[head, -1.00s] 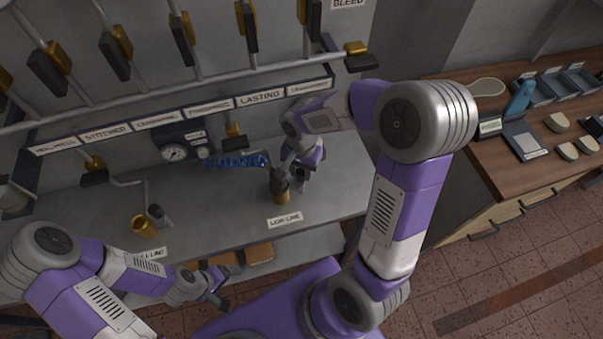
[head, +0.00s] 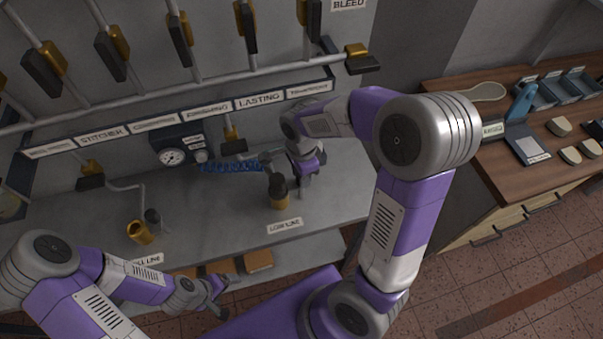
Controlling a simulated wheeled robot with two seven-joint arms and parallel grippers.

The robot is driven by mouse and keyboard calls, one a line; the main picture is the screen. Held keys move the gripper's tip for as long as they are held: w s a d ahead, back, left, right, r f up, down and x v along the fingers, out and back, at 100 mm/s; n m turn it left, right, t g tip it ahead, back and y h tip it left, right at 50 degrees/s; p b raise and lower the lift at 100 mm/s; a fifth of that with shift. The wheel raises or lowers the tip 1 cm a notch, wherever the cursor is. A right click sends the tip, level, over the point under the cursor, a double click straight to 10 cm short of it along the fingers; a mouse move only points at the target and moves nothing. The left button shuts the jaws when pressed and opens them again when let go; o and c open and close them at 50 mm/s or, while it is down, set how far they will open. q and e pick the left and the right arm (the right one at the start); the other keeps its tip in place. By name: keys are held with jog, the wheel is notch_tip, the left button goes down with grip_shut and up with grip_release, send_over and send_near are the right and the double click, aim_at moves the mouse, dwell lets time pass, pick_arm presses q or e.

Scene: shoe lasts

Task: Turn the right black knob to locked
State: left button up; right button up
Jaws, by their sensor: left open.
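A black knob on a brass base (head: 279,202) stands upright on the grey bench behind the "LOW LINE" label (head: 285,226); it is the right one of two bench fittings. My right gripper (head: 285,174) is at the knob's top, with one finger by its far left side and the other to its right. Whether the fingers touch or grip the knob is too small to tell. My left gripper (head: 220,296) is open and empty in front of the bench's front edge, far from the knob. The knob's lock markings cannot be read.
Pipes with black-and-brass levers (head: 249,33) hang above. A wooden counter (head: 465,103) with tools stands right.

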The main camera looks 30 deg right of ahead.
jog(key=shift+m, duration=0.3)
jog(key=o, duration=0.8)
jog(key=shift+c, duration=0.2)
jog(key=shift+r, duration=0.15)
notch_tip(320, 180, up, 7)
jog(key=shift+r+p, duration=0.2)
jog(key=shift+p, duration=0.65)
